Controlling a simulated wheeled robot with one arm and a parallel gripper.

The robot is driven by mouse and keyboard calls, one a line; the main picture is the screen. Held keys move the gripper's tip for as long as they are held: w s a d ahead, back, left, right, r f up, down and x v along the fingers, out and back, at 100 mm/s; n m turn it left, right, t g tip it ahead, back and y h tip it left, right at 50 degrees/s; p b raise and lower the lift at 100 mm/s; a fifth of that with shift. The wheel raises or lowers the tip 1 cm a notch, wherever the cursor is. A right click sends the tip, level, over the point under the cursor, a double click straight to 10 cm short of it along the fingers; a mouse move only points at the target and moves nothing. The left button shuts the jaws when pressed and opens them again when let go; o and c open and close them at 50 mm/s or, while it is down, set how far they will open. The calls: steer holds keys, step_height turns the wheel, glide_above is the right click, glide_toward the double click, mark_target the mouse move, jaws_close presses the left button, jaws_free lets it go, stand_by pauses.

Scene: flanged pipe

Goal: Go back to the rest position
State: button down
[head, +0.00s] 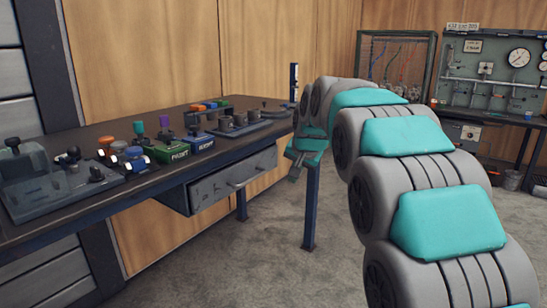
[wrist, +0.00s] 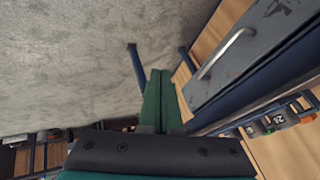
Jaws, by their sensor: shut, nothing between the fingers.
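My gripper (head: 297,166) is at the end of my grey and teal arm, in front of the right end of the workbench in the head view. It points downward beside the bench's right front leg. In the wrist view the two green fingers (wrist: 160,100) lie together with nothing between them. The gripper is apart from the bench and holds nothing. My arm hides part of the floor and the far wall in the head view.
The workbench (head: 60,213) has a drawer with a handle (head: 236,183) near my gripper; the drawer also shows in the wrist view (wrist: 240,60). Green (head: 167,150) and blue (head: 199,143) blocks stand on top. A gauge panel (head: 490,75) stands at the back right. Open floor (head: 270,265) lies before the bench.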

steer(key=s+d+f+n+g, duration=0.1)
steer(key=s+f, duration=0.5)
steer(key=s, duration=1)
steer(key=s+d+f+n+g+h, duration=0.1)
steer(key=s+d+f+g, duration=0.3)
steer(key=s, duration=1.3)
steer(key=s+d+f+n+g, duration=0.3)
steer(key=s+f, duration=0.5)
steer(key=s, duration=0.8)
steer(key=shift+s+f+g+h, duration=0.15)
steer(key=shift+g+h, duration=0.15)
steer(key=shift+d, duration=0.1)
